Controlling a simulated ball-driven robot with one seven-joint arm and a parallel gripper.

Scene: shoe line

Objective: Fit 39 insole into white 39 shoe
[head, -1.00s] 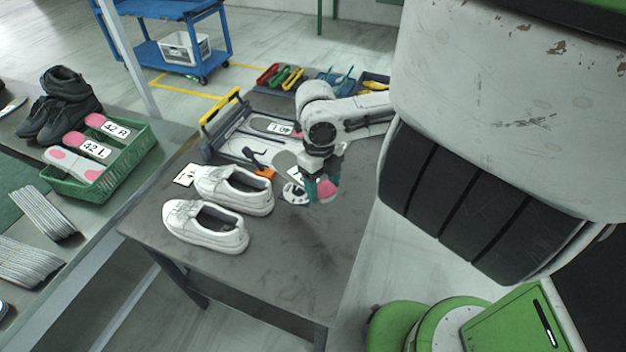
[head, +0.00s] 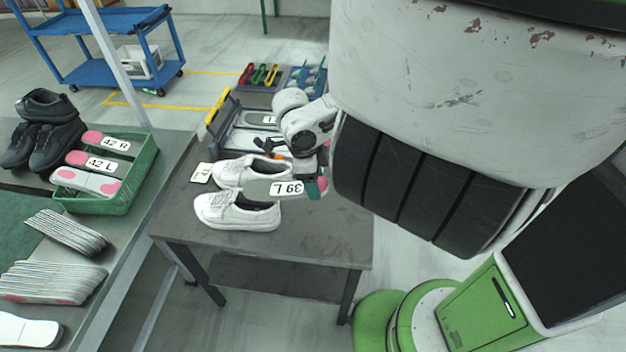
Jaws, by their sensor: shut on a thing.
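A grey insole (head: 258,189) with a white label, upside down and reading 39 L, is held in my gripper (head: 322,187) by its pink end at the right. My gripper's teal fingertips are shut on it; the rest of the gripper is partly hidden by my arm. The insole's free end points left, above or in front of the near white shoe (head: 235,213); I cannot tell whether they touch. A second white shoe (head: 230,172) stands just behind, partly covered by the insole. Both shoes stand upright with toes to the left. Their size marks are not readable.
A small white card (head: 202,173) lies left of the shoes. A tray with a yellow handle (head: 218,107) stands behind, with another insole (head: 260,118). A green crate (head: 140,172) with 42 insoles stands on the left bench. The grey table's front (head: 300,248) is clear.

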